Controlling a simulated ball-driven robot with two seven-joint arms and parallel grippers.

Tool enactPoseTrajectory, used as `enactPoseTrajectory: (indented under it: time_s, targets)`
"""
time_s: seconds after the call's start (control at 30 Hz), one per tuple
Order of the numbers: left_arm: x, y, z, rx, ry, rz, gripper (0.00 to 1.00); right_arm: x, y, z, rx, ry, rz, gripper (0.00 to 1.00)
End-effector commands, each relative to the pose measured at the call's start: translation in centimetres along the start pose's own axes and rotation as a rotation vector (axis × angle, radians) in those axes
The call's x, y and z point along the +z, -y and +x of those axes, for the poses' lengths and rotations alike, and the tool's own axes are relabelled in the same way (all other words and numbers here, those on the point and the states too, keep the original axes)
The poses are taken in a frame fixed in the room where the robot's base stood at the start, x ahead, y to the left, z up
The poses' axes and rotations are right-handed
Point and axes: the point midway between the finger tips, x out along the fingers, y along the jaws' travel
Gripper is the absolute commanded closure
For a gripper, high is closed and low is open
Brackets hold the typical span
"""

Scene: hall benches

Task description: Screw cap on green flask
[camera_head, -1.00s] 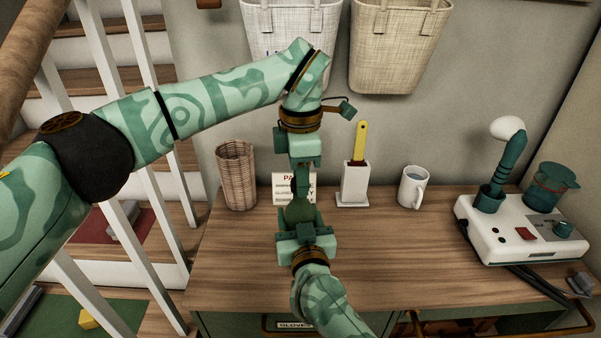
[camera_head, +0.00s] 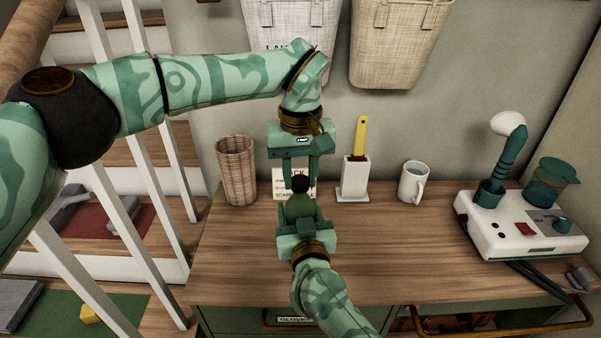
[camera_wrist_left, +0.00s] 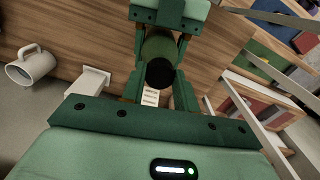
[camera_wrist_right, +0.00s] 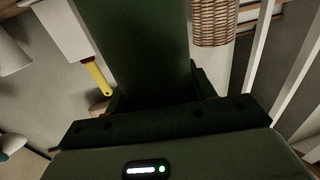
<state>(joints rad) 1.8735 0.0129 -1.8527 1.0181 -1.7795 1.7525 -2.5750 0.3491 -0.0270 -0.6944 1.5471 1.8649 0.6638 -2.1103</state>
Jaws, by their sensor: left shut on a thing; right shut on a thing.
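The green flask (camera_head: 299,208) is upright above the wooden top. It also shows in the left wrist view (camera_wrist_left: 159,44) and fills the upper middle of the right wrist view (camera_wrist_right: 145,45). My right gripper (camera_head: 303,217) comes from the front and is shut around the flask's body. The black cap (camera_head: 300,183) is at the flask's mouth, and it shows dark in the left wrist view (camera_wrist_left: 159,73). My left gripper (camera_head: 300,180) points down from above and is shut on the cap. Whether the thread is engaged cannot be seen.
Behind stand a wicker basket (camera_head: 237,170), a small sign (camera_head: 281,178), a white holder with a yellow handle (camera_head: 355,180) and a mug (camera_head: 412,184). A white device (camera_head: 520,228) is at the right. Stair balusters (camera_head: 150,190) stand left. The wooden top (camera_head: 400,250) is clear right of the flask.

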Motion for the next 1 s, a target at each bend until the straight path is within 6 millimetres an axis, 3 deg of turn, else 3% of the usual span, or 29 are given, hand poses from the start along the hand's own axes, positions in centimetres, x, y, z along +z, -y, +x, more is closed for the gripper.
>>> enactPoseTrajectory:
  time_s: [0.1,0.2,0.53,0.57,0.63,1.0]
  targets:
    - [-0.13,0.10,-0.05,-0.001,-0.004,0.258,0.91,0.12,-0.05,-0.02,0.001,0.002,0.001,1.00]
    - [-0.16,0.11,-0.05,0.000,-0.004,0.385,0.91,0.12,-0.06,-0.02,0.001,0.002,0.001,1.00]
    - [-0.19,0.14,-0.04,-0.001,-0.004,0.434,0.91,0.12,-0.06,-0.03,0.001,0.002,0.001,1.00]
    - [-0.19,0.14,-0.04,-0.001,-0.004,0.434,0.67,0.12,-0.06,-0.03,0.001,0.002,0.001,1.00]
    - [-0.19,0.13,-0.04,0.000,-0.004,0.433,0.48,0.12,-0.06,-0.03,0.001,0.002,0.001,1.00]
    - [-0.23,-0.16,-0.86,0.003,-0.018,0.436,0.48,0.13,-0.05,-0.02,0.001,0.003,0.000,1.00]
